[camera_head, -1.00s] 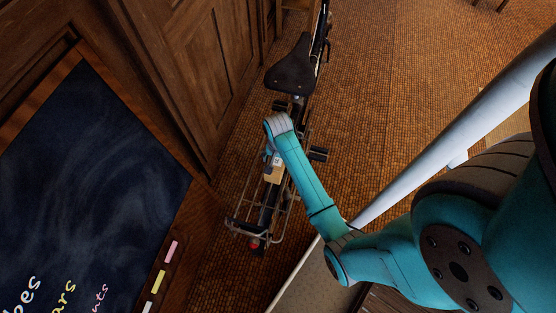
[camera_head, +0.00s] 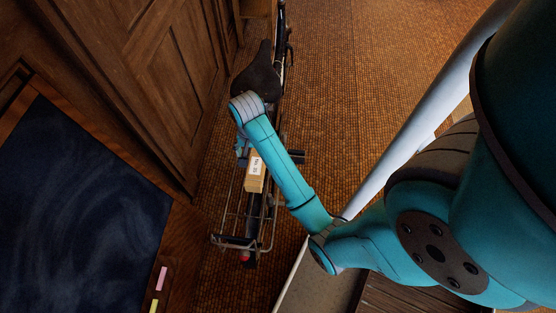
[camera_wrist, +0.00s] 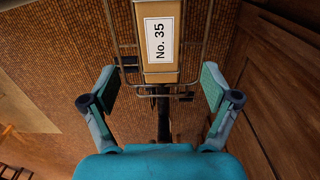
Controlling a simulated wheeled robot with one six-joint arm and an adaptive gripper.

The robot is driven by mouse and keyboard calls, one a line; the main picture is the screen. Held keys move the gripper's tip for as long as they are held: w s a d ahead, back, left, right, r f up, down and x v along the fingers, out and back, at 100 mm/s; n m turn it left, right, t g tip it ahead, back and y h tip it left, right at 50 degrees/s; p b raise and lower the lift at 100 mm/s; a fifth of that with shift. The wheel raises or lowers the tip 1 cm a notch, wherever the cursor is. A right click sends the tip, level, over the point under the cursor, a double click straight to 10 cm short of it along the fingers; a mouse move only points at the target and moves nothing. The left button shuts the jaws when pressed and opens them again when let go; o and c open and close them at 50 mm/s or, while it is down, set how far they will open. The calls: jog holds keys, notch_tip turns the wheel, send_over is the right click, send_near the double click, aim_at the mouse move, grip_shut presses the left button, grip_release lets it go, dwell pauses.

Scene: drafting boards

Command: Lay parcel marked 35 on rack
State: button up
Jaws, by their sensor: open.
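The parcel (camera_head: 255,172) is a tan box with a white label, and it lies on the metal rack (camera_head: 228,226) at the back of a bicycle. In the wrist view the parcel (camera_wrist: 179,66) shows the label "No. 35", and the rack's bars (camera_wrist: 206,40) run along both sides of it. My gripper (camera_wrist: 158,88) is open, its two fingers wide apart, with nothing between the pads. The parcel lies ahead of the fingers, apart from them. In the head view my gripper (camera_head: 242,150) is small and partly hidden by my arm, beside the parcel's saddle end.
The bicycle's black saddle (camera_head: 257,77) is just beyond my wrist. A wooden panelled wall (camera_head: 150,90) stands close on the left, with a chalkboard (camera_head: 75,210) and chalk (camera_head: 162,278) before it. Brown woven floor (camera_head: 350,80) is open to the right.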

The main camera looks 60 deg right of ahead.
aim_at(255, 185)
jog(key=s+a+f+n+t, duration=0.1)
jog(key=a+f, duration=0.1)
jog(key=s+a+f+n+t, duration=0.1)
jog(key=a+f, duration=0.1)
jog(key=s+a+f+n+t+h, duration=0.1)
jog(key=s+a+f, duration=0.1)
jog(key=shift+a+f, duration=0.1)
jog(key=shift+a, duration=0.25)
jog(key=s+a, duration=0.1)
jog(key=a+n+t, duration=0.1)
jog(key=s+a, duration=0.1)
jog(key=shift+s+f+n+t+h, duration=0.3)
jog(key=s+a+r+n+t, duration=0.6)
jog(key=s+a+r, duration=0.25)
jog(key=s, duration=0.25)
jog(key=s+a+r+n+t, duration=0.1)
jog(key=s+r+t, duration=0.1)
jog(key=r, duration=0.5)
jog(key=s+r+n+t+y, duration=0.1)
jog(key=s+r+n+t, duration=0.1)
jog(key=s+r, duration=0.3)
notch_tip(255, 185, up, 2)
jog(key=shift+s+a+r+y, duration=0.2)
jog(key=shift+a+y, duration=0.1)
jog(key=shift+a, duration=0.1)
